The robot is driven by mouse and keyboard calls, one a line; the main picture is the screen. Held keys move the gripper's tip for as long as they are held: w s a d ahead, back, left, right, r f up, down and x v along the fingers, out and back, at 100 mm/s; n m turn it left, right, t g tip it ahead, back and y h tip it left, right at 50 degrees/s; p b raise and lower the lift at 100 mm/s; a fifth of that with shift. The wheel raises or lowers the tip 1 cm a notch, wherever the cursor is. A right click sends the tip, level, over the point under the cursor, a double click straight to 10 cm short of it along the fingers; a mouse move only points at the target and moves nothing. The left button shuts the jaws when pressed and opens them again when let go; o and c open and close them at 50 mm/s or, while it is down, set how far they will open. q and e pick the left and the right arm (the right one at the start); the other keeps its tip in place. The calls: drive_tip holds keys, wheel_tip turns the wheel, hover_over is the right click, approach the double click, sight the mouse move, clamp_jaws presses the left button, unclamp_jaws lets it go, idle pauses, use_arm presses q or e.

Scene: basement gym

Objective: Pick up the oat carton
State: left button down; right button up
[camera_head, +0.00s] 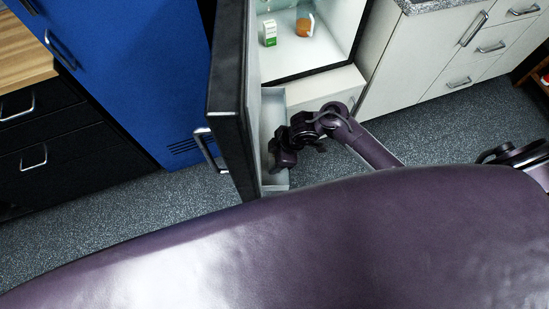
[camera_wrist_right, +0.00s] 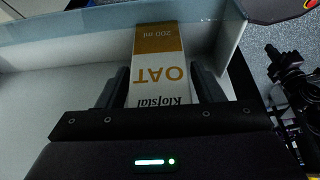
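The oat carton (camera_wrist_right: 160,60) is white with an orange-brown band and the words OAT and 200 ml, upside down in the right wrist view. It is inside a pale, translucent door bin (camera_wrist_right: 80,48). My right gripper (camera_head: 279,153) is at the bin on the inner side of the open fridge door (camera_head: 236,105). In the right wrist view its two fingers (camera_wrist_right: 163,88) are on either side of the carton, close to its edges. I cannot tell whether they press on it. The carton does not show in the head view. My left gripper is not in view.
The fridge interior (camera_head: 335,30) holds a green-and-white carton (camera_head: 269,33) and an orange-brown item (camera_head: 304,27). A blue cabinet (camera_head: 130,70) stands left of the door, white drawers (camera_head: 430,60) to the right. Speckled floor (camera_head: 410,135) is clear below them.

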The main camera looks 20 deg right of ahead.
drive_tip(key=c, duration=0.9)
drive_tip(key=shift+r, duration=0.1)
